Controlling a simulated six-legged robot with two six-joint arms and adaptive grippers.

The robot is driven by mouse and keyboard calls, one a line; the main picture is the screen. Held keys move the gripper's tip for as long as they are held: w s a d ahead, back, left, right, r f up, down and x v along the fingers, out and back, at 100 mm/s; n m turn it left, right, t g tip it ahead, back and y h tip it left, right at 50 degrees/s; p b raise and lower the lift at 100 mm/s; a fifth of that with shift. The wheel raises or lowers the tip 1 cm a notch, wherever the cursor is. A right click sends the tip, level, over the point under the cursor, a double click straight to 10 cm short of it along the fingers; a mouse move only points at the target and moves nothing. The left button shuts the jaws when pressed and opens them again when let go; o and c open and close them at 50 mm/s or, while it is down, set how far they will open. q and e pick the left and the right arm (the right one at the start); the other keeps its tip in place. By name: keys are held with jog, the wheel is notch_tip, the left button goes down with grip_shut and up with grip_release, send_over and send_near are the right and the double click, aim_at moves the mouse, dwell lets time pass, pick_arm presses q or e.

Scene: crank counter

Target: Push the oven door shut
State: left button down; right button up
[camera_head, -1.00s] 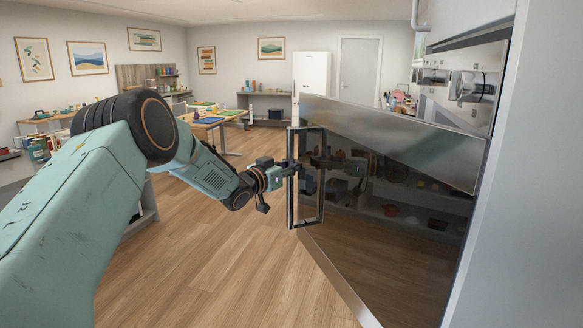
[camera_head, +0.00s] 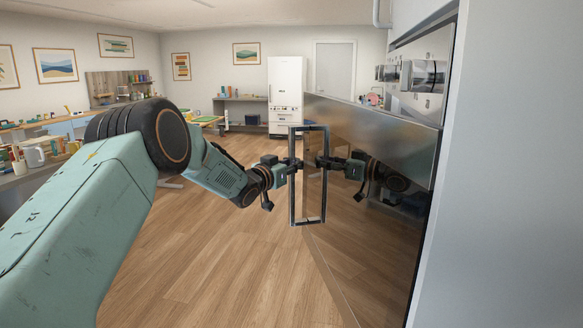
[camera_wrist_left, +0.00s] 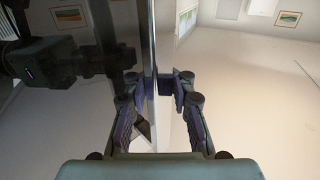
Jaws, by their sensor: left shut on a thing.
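The oven door (camera_head: 375,120) is a tall panel with dark reflective glass and a brushed steel top band. It stands open, swung out from the oven front at the right. Its upright rectangular metal handle (camera_head: 309,216) is at the door's free left edge. My left gripper (camera_head: 292,166) is shut on the handle's near upright bar, about mid-height. In the left wrist view, the bar (camera_wrist_left: 165,45) runs up between my fingers (camera_wrist_left: 158,100), with the dark door glass (camera_wrist_left: 60,30) at left. The arm's reflection shows in the glass. My right gripper is not in view.
Oven knobs (camera_head: 424,76) sit on the panel above the door. A pale cabinet side (camera_head: 500,180) fills the right. The wooden floor (camera_head: 220,270) is clear below the handle. Benches with clutter (camera_head: 50,150) line the left, and a white fridge (camera_head: 287,90) stands at the back.

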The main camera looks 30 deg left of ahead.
pick_arm(q)
jog(key=shift+d+f, duration=0.35)
jog(key=shift+d, duration=0.1)
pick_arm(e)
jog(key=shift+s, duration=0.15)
pick_arm(q)
jog(key=shift+w+d+f, duration=0.1)
jog(key=shift+w+d, duration=0.4)
jog(key=shift+w, duration=0.1)
jog(key=shift+s+a, duration=0.25)
jog(key=c, duration=1.7)
grip_release()
jog(key=shift+o, duration=0.5)
jog(key=shift+s+r, duration=0.1)
jog(key=shift+r, duration=0.1)
jog(key=o, duration=0.4)
jog(key=shift+d+r, duration=0.25)
jog(key=shift+d, duration=0.1)
jog(key=shift+o, duration=0.2)
jog(key=s+a, duration=0.1)
jog(key=s, duration=1.1)
jog(key=shift+a, duration=0.35)
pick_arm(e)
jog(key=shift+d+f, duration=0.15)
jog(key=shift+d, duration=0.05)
